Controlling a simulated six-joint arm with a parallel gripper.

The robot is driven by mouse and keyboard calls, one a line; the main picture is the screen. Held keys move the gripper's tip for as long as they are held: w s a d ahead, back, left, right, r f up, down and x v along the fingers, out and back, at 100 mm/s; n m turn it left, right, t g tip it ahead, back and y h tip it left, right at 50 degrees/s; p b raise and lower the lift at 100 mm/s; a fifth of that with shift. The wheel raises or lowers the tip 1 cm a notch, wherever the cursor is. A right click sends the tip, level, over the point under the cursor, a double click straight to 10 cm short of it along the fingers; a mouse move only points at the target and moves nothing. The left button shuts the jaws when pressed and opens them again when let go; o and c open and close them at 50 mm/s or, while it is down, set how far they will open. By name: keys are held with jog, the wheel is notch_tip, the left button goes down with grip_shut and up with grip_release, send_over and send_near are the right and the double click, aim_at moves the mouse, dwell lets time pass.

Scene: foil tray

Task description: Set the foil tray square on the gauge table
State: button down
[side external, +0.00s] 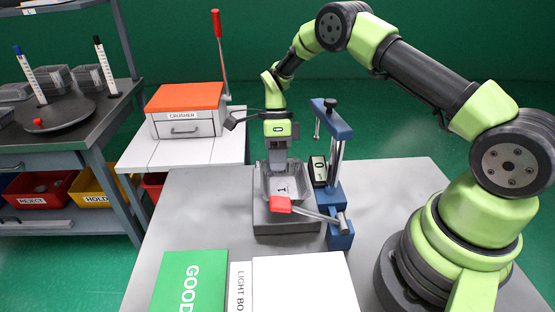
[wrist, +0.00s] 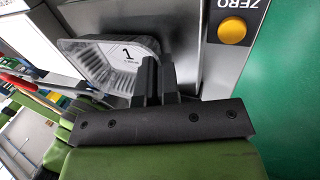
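The foil tray (side external: 267,187) is a shiny, shallow, see-through-looking tray marked "1". It sits on or just over the dark grey gauge table (side external: 287,222); I cannot tell whether its base touches. In the wrist view the tray (wrist: 91,55) lies beyond my fingers, its edges at an angle to the picture. My gripper (side external: 278,166) points down at the tray's far wall. In the wrist view the fingers of my gripper (wrist: 156,80) are close together at the tray's wall and appear shut on it. The exact contact is partly hidden by the fingers.
A blue gauge stand (side external: 338,180) with a red-tipped lever (side external: 280,205) stands close at the right, the lever crossing before the tray. A yellow ZERO button (wrist: 232,31) shows. The orange-topped crusher (side external: 186,110) is back left; green GOOD (side external: 190,285) and white boxes are in front.

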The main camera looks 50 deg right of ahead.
jog(key=shift+f, duration=0.2)
jog(key=c, duration=1.3)
grip_release()
jog(key=v, duration=1)
